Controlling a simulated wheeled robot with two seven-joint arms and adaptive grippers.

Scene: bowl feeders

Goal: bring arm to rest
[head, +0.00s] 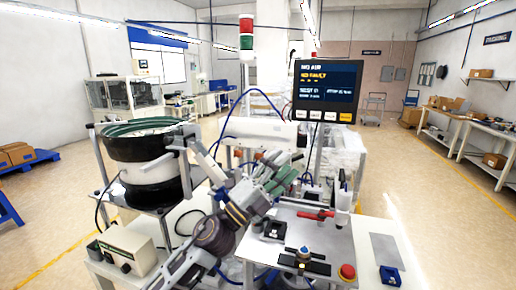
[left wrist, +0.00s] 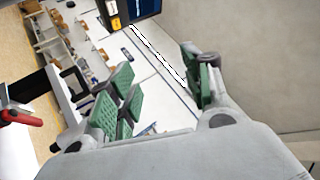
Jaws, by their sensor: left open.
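My left arm (head: 212,238) reaches up from the bottom of the head view, in front of the bowl feeder machine. My left gripper (head: 280,174) is raised above the machine's left-middle part, with green finger pads. In the left wrist view the left gripper (left wrist: 160,88) has its pads well apart with nothing between them, so it is open and empty. My right gripper is in neither view.
A bowl feeder (head: 147,150) with a green-rimmed bowl stands left of the arm. A monitor (head: 326,88) stands behind. A work plate (head: 290,222) with a red lever (head: 316,215) and red button (head: 347,272) lies right.

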